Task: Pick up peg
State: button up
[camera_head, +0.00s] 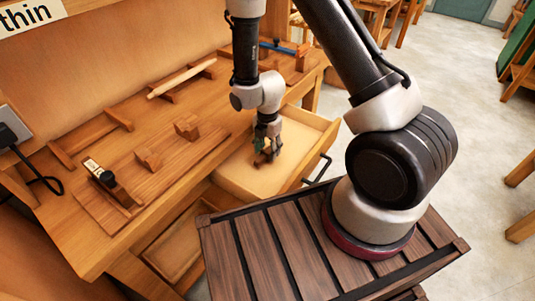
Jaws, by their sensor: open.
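My gripper (267,146) points down inside the open drawer (240,172) of the wooden workbench, in the head view. It is open, with its fingertips low over the drawer's floor. A small reddish-brown piece, possibly the peg (265,156), shows between or just behind the fingertips. It is too small and too much covered by the fingers to make out its shape or whether they touch it.
A bench plane (108,182) and wooden blocks (187,127) lie on the bench top. A pale rod (182,78) rests across supports farther back. The drawer's front wall with a dark handle (318,172) stands close right of my gripper. Another drawer (176,246) is below.

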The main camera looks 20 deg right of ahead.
jog(key=shift+f, duration=0.9)
jog(key=c, duration=0.9)
